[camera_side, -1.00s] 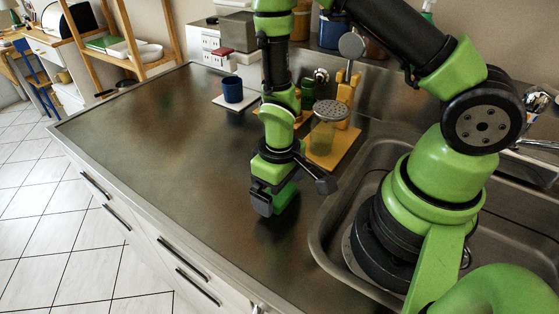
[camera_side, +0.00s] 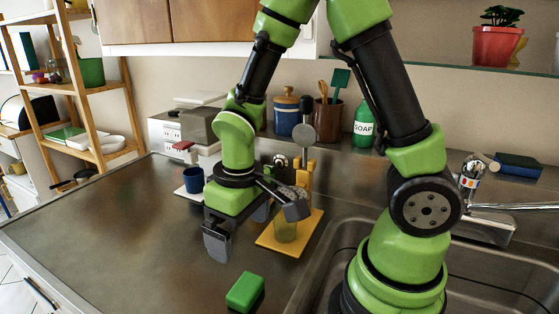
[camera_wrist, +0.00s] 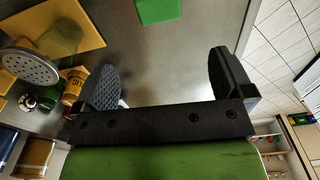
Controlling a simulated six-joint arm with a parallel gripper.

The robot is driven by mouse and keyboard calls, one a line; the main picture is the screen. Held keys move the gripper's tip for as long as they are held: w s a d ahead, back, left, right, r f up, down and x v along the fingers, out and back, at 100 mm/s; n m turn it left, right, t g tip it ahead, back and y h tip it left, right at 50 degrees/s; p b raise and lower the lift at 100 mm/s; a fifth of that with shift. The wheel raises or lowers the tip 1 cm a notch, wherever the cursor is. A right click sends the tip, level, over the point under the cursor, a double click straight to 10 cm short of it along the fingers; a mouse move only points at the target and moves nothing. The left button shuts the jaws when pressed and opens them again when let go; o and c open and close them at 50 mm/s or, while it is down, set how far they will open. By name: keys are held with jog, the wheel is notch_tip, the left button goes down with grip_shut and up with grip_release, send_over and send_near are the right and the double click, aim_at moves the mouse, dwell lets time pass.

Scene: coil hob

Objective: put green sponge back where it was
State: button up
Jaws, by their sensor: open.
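The green sponge (camera_side: 245,292) lies alone on the dark metal counter, left of the sink, at the bottom of the side view. It also shows at the top edge of the wrist view (camera_wrist: 158,10), partly cut off. My gripper (camera_side: 238,232) is above the counter, farther back than the sponge in the side view and apart from it. In the wrist view my gripper (camera_wrist: 163,78) has its two dark fingers wide apart with nothing between them.
A yellow board (camera_side: 262,243) holding a shaker and other items stands right beside my gripper. A blue cup (camera_side: 193,181) is behind to the left. The left counter is clear.

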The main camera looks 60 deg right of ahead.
jog(key=s+r+m+t+y, duration=0.1)
jog(key=s+r+t, duration=0.2)
jog(key=r, duration=0.5)
jog(key=s+r+m+t, duration=0.2)
jog(key=s+r, duration=0.4)
jog(key=r, duration=0.3)
jog(key=shift+d+m+t+y, duration=0.2)
jog(key=shift+m+t+y, duration=0.15)
jog(key=shift+t, duration=0.45)
